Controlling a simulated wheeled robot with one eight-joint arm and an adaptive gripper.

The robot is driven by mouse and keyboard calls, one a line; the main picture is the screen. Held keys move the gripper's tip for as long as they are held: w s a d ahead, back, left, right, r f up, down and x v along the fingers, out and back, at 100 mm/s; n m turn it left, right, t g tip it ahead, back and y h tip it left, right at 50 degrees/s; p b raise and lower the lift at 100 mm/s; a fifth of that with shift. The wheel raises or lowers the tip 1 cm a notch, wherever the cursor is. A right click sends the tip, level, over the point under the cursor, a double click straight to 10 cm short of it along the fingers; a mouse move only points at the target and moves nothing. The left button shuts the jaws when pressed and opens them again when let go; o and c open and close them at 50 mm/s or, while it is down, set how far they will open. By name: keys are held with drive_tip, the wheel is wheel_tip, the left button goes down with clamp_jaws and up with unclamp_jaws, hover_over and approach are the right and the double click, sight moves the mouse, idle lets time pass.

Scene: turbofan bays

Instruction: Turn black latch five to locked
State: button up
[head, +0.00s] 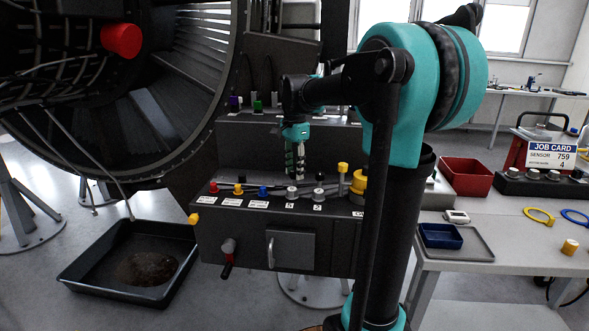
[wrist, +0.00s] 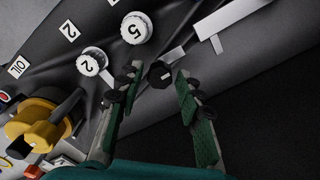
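A small black knob-like part (wrist: 159,74) shows between my fingertips in the wrist view. In the head view a black-topped part (head: 319,177) stands at the back of the console's ledge, right of my gripper. Whether either is black latch five cannot be told. My gripper (head: 295,172) points down over the console, its fingers apart. In the wrist view my gripper (wrist: 157,80) is open, and contact with the black part cannot be told. A white round part marked 5 (wrist: 136,28) and one marked 2 (wrist: 92,62) lie beside the left finger.
The dark console (head: 245,232) carries red, yellow and blue knobs and a yellow stepped part (head: 358,185). The engine (head: 150,120) stands left, above a black drip tray (head: 135,262). A bench with bins is right.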

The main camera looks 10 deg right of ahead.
clamp_jaws()
drive_tip(key=shift+n, duration=0.4)
drive_tip(key=n, duration=0.6)
drive_tip(key=shift+n, duration=0.3)
drive_tip(key=n, duration=1)
drive_tip(key=shift+n, duration=0.4)
